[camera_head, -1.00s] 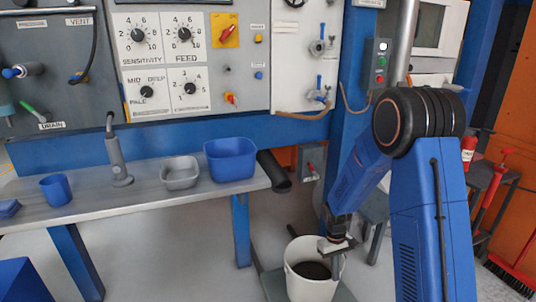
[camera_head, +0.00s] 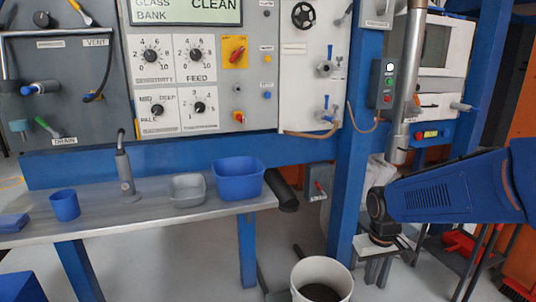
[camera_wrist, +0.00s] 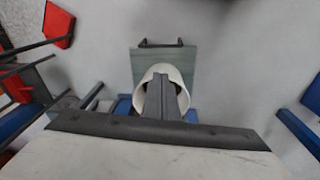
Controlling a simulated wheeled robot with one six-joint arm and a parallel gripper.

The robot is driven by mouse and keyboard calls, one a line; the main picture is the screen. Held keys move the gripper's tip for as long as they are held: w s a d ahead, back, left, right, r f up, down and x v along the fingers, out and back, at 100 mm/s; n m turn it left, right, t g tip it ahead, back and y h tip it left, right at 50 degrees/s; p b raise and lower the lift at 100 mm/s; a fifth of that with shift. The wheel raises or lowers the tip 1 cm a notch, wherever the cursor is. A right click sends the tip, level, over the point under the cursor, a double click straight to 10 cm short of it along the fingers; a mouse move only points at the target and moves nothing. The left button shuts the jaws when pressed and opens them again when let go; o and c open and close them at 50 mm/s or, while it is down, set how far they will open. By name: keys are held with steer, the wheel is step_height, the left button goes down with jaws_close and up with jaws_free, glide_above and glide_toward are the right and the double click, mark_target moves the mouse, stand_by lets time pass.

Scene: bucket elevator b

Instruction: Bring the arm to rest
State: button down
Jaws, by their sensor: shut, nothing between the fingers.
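My gripper (camera_wrist: 161,88) shows in the wrist view as dark fingers closed together with nothing between them. The fingers overlap the white bucket (camera_wrist: 184,99), which stands on a grey-green base plate (camera_wrist: 140,62) on the floor. In the head view my blue arm (camera_head: 455,190) comes in from the right edge, roughly level, with its dark joint left of the white cabinet's lower part. The gripper is hard to make out below that joint. The bucket (camera_head: 345,272) stands apart, left of and below the arm, with dark contents.
A metal bench (camera_head: 150,212) holds a blue tub (camera_head: 238,180), a grey bowl (camera_head: 188,190) and a blue cup (camera_head: 64,205). A control panel (camera_head: 200,80) rises behind it. A blue post (camera_head: 343,200) stands left of the arm. A dark rack and red items are at the right.

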steer(key=s+r+t, duration=0.1)
steer(key=s+r, duration=0.3)
steer(key=s, duration=0.5)
steer(key=s+r+m+t, duration=0.1)
steer(key=s+r, duration=0.3)
steer(key=s, duration=0.4)
steer(key=shift+s+d+r+m+t, duration=0.2)
steer(key=shift+s+r+m+t, duration=0.15)
steer(key=shift+t, duration=0.45)
